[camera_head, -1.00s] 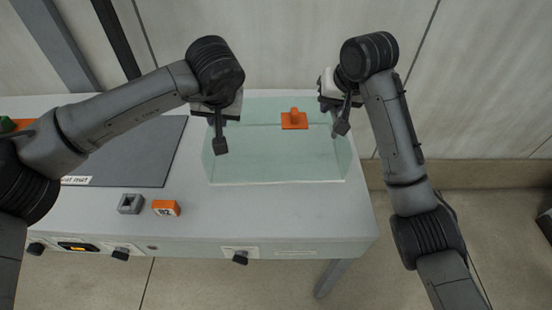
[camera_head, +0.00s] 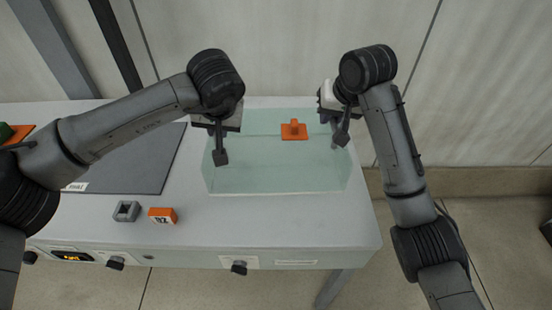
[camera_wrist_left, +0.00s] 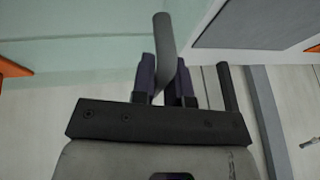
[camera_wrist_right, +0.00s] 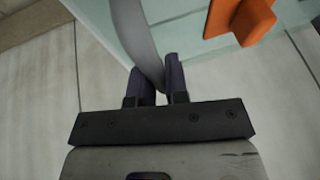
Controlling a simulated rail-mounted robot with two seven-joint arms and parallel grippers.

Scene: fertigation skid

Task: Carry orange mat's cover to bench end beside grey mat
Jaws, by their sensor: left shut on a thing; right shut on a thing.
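The clear, greenish cover (camera_head: 280,175) is over the right end of the bench, right of the dark grey mat (camera_head: 135,165). I cannot tell whether it touches the bench. An orange plate with a raised block (camera_head: 294,131) shows at the cover, also in the right wrist view (camera_wrist_right: 240,18). My left gripper (camera_wrist_left: 168,75) is shut on a grey curved handle (camera_wrist_left: 165,40) at the cover's left side. My right gripper (camera_wrist_right: 160,78) is shut on a similar handle (camera_wrist_right: 135,35) at its right side. An orange mat (camera_head: 19,134) shows at far left, partly hidden by my left arm.
A grey block with a square hollow (camera_head: 126,211) and an orange numbered block (camera_head: 162,215) lie in front of the grey mat. Knobs and a small display (camera_head: 72,257) line the bench front (camera_head: 190,256). A wall stands behind; floor lies beyond the right end.

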